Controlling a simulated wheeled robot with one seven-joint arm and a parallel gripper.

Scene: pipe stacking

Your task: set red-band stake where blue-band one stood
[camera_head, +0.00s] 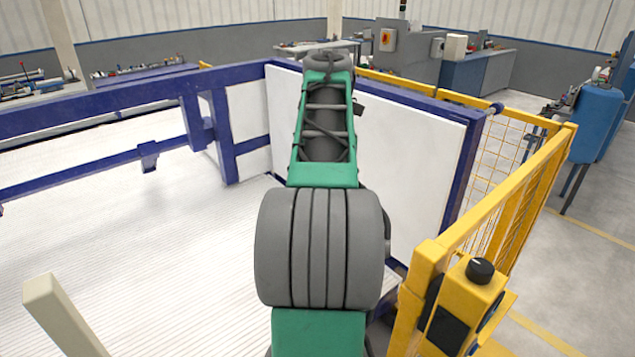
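No stake with a red band or a blue band can be made out in this view. A plain beige square post (58,312) rises at the lower left, cut off by the bottom edge. No coloured band shows on its visible part, and I cannot tell whether it is one of the stakes. My green and grey arm fills the middle of the picture and reaches away from the camera. My gripper cannot be made out, so neither its opening nor anything it may hold shows.
A blue frame (240,150) with white panels (415,160) stands behind and right of my arm. A yellow mesh fence (505,190) and a yellow control box (467,305) with a black knob are close at the right. The ribbed white surface (150,235) at left looks clear.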

